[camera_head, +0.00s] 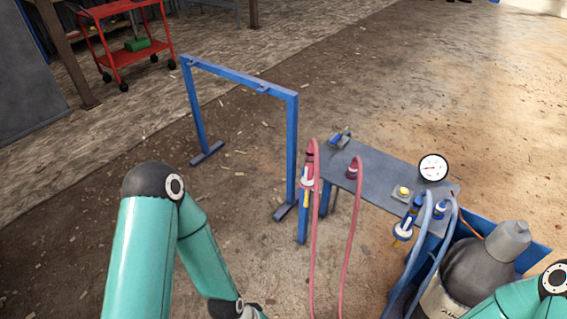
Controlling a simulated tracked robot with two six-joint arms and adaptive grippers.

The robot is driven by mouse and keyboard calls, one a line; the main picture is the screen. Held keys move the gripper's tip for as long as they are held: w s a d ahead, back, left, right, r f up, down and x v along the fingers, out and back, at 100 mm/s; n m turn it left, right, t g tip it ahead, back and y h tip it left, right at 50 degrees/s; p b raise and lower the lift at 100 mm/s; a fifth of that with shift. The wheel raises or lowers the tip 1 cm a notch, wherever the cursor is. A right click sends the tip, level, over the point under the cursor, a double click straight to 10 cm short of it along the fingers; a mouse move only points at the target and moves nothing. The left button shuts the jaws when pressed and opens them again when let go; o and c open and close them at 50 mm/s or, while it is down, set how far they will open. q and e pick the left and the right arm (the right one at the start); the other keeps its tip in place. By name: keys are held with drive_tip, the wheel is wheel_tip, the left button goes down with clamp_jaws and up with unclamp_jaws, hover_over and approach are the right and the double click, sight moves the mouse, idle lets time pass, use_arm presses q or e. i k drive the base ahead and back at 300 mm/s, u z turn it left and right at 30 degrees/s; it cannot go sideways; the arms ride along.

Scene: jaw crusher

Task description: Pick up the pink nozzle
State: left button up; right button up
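The pink nozzle (307,180) hangs tip down at the left end of a grey-topped bench (375,180). It has a dark red collar, a pale body and a yellow tip. A pink hose (313,240) loops over its top and runs down out of the picture. A second length of pink hose rises to a dark red fitting (352,170) on the bench. My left arm reaches up and bends back down at the lower middle, its gripper below the picture edge. My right arm shows only at the lower right corner, with its gripper out of view. No gripper is seen touching the nozzle.
A blue nozzle (403,230) with blue hoses hangs at the bench's front right. A gauge (433,167) and yellow button (403,190) are on the bench. A grey gas cylinder (480,270) stands lower right. A blue frame (240,76) stands behind left, a red cart (125,45) farther back.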

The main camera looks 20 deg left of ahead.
sight(307, 179)
drive_tip(key=i, duration=1.1)
drive_tip(key=z, duration=0.5)
